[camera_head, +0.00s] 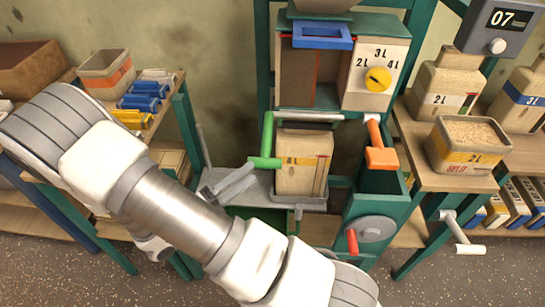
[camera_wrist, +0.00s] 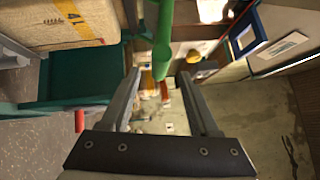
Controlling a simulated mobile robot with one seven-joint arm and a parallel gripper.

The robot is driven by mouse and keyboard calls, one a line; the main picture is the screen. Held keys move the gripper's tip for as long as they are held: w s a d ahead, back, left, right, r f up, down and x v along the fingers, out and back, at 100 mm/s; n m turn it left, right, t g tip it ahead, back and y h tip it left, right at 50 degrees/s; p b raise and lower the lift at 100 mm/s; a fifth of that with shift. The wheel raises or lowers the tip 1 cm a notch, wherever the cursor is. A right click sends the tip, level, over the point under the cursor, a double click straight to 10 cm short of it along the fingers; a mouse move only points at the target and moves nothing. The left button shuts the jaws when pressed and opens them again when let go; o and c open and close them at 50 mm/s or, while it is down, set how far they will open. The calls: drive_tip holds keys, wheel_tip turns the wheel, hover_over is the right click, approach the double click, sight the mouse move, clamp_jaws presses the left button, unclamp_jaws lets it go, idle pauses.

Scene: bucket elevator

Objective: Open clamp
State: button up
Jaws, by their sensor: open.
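The clamp has a green handle (camera_head: 266,135) with an upright part and a short foot, joined to a grey bar that runs across above a beige container (camera_head: 304,165). The container stands on a grey tray in the green frame. My gripper (camera_head: 232,183) is open, just left of and below the handle's foot. In the wrist view the green handle (camera_wrist: 163,40) comes down from the top and its end shows between the tips of my open gripper (camera_wrist: 158,76). I cannot tell whether they touch. The container (camera_wrist: 60,25) is at upper left there.
An orange handle (camera_head: 380,157) and a grey wheel with a red grip (camera_head: 352,241) are right of the container. A hopper panel with a yellow knob (camera_head: 378,79) is above. Shelves with boxes (camera_head: 468,145) flank both sides. My arm covers the lower left.

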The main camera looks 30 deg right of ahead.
sight(270, 158)
drive_tip(key=b+x, duration=0.1)
drive_tip(key=x, duration=0.7)
drive_tip(key=shift+d, duration=0.3)
clamp_jaws()
idle(1.0)
